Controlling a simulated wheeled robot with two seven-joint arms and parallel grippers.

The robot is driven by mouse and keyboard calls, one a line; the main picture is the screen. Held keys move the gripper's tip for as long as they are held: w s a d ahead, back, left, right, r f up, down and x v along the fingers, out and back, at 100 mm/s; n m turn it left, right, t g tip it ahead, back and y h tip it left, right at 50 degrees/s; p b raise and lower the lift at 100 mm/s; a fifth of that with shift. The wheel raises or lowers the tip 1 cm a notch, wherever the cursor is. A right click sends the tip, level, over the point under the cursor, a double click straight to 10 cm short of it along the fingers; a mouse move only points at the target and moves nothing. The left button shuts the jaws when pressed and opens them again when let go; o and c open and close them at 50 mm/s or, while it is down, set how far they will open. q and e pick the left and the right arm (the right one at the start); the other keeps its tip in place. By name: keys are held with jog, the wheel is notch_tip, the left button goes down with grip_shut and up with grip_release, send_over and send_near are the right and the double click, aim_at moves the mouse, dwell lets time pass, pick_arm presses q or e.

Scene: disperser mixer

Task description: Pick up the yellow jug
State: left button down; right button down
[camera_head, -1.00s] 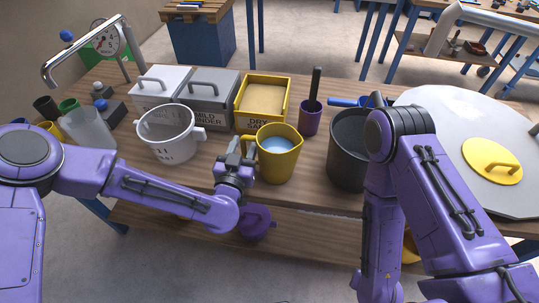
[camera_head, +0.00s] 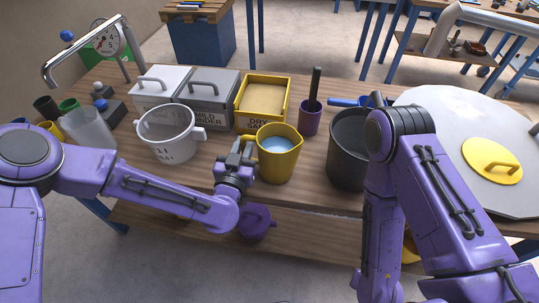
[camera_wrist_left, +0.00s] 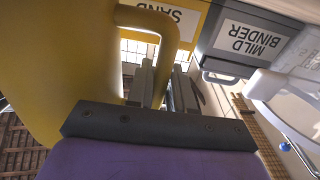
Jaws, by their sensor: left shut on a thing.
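The yellow jug (camera_head: 279,160) stands upright near the front edge of the wooden table, with pale blue liquid inside. Its handle points left, toward my left gripper (camera_head: 240,151). My left gripper is shut on the jug's handle. In the left wrist view the jug (camera_wrist_left: 50,70) fills the left side, and its handle loops over the fingers of my left gripper (camera_wrist_left: 163,80). I cannot tell whether the jug touches the table. My right arm comes down at the right of the head view, and its gripper is not visible.
A white measuring bucket (camera_head: 167,146) stands left of the jug. A yellow dry sand box (camera_head: 262,103) and a grey mild binder box (camera_head: 209,97) are behind it. A purple cup (camera_head: 309,122) and a dark grey pot (camera_head: 346,158) stand to the right.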

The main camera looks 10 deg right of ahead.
dwell(0.9)
pick_arm(q)
jog(key=shift+w+r, duration=0.1)
jog(key=shift+r, duration=0.55)
jog(key=s+d+r+b, duration=0.1)
jog(key=s+d+r, duration=0.6)
jog(key=s+r, duration=0.4)
jog(key=shift+s+d+r, duration=0.15)
jog(key=shift+s+r, duration=0.2)
jog(key=shift+s, duration=0.25)
